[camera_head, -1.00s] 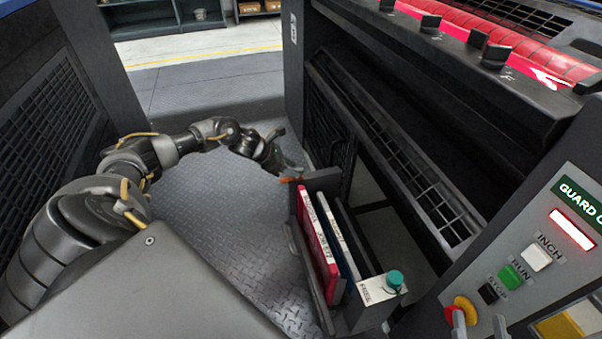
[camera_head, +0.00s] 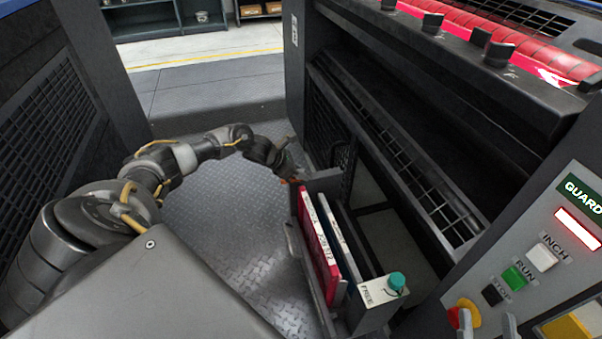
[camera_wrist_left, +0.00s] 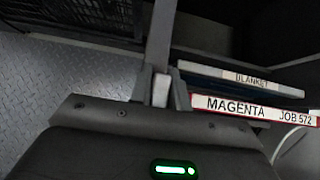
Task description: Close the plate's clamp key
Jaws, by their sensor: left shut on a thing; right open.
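Several black clamp keys (camera_head: 478,38) stand along the dark bar in front of the red cylinder at the upper right of the head view. My left gripper (camera_head: 288,174) is low, at the far end of the plate rack and well away from those keys. In the left wrist view its fingers (camera_wrist_left: 161,92) are shut on a small pale thing, too little visible to name. A grey upright strip rises beyond them. My right gripper (camera_head: 487,322) barely shows at the bottom edge, with its fingertips apart, in front of the control panel.
The rack (camera_head: 322,181) holds a red MAGENTA plate (camera_head: 318,245), also in the wrist view (camera_wrist_left: 250,108), and a blanket (camera_wrist_left: 245,79). The control panel (camera_head: 560,265) is at right. The tread-plate floor is clear.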

